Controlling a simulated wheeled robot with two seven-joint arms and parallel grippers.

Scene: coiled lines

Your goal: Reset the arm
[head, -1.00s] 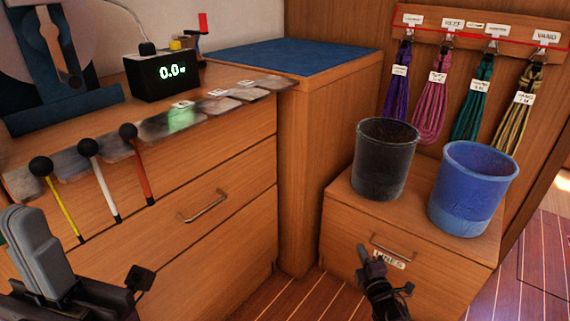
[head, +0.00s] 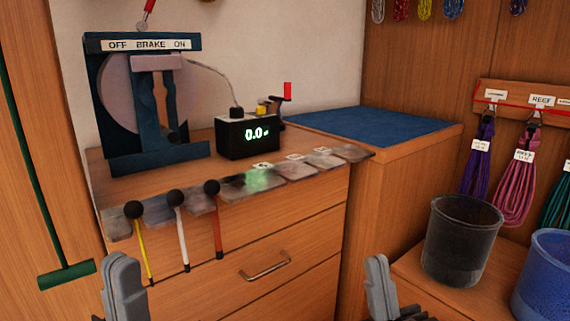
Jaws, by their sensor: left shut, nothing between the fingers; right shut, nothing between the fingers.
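My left gripper (head: 124,288) is at the bottom left, in front of the drawer cabinet below the yellow and white levers. It is shut and empty. My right gripper (head: 380,288) is at the bottom, right of the cabinet's drawers and left of the black bucket. It is shut and empty too. Both grippers are cut off by the lower edge of the picture and point upward. Neither appears to touch anything.
A yellow lever (head: 141,245), a white lever (head: 181,235) and an orange lever (head: 215,225) stand at the cabinet front. Behind are a brake frame (head: 105,115) and a display box (head: 240,140). A black bucket (head: 460,240) and a blue bucket (head: 545,275) stand right. A green T-handled bar (head: 66,275) is left.

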